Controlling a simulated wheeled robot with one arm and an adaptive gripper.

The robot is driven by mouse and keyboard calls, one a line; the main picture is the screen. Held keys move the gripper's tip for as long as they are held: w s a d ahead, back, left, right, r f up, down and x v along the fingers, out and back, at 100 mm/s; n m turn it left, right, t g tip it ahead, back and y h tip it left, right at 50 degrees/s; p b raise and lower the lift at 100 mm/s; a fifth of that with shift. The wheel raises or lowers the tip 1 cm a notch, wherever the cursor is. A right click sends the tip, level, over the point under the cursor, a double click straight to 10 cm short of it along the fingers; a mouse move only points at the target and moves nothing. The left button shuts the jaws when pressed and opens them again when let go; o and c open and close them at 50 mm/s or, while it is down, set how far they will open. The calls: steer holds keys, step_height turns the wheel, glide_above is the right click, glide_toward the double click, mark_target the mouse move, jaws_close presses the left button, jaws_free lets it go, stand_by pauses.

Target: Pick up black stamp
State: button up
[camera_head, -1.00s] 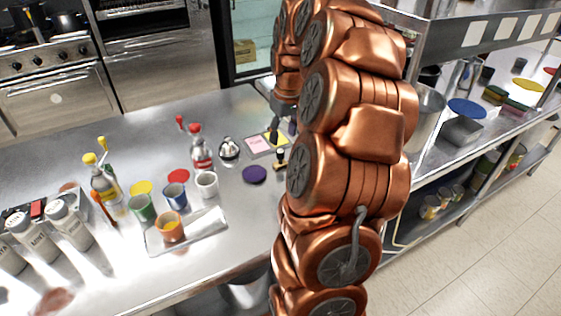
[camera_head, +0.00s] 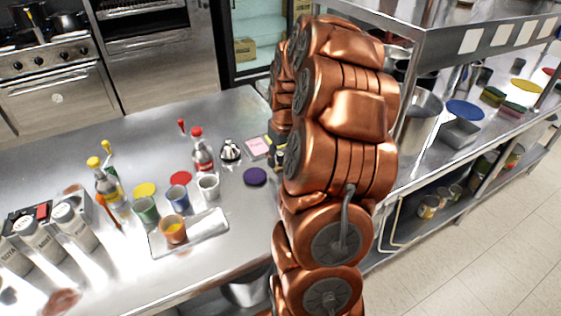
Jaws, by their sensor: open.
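The black stamp stood at the right of the steel counter beside the sticky notes in the earlier view. Now that spot is a small dark cluster at the left edge of my copper arm, and I cannot clearly separate the stamp from my gripper. My gripper (camera_head: 277,144) shows only as a dark part there, low over the counter and mostly hidden behind the arm. Its jaws are open. I cannot tell whether they are around the stamp or beside it.
Pink notes (camera_head: 258,147), a purple disc (camera_head: 255,177), a silver bell (camera_head: 230,150) and a red-capped bottle (camera_head: 202,152) stand close by on the left. Cups (camera_head: 178,198) and a metal tray (camera_head: 206,233) are farther left. A steel shelf unit (camera_head: 470,130) is on the right.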

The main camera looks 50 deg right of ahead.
mark_target(279, 153)
jaws_close()
stand_by(0.3)
steer(key=shift+w+r+b, duration=0.1)
steer(key=shift+r+b, duration=0.45)
steer(key=shift+r, duration=1.3)
steer(key=s+a+r+b, duration=0.1)
steer(key=s+a+b, duration=0.3)
steer(key=a, duration=1)
steer(key=s, duration=0.3)
steer(key=shift+a+r, duration=0.2)
steer(key=shift+a, duration=0.05)
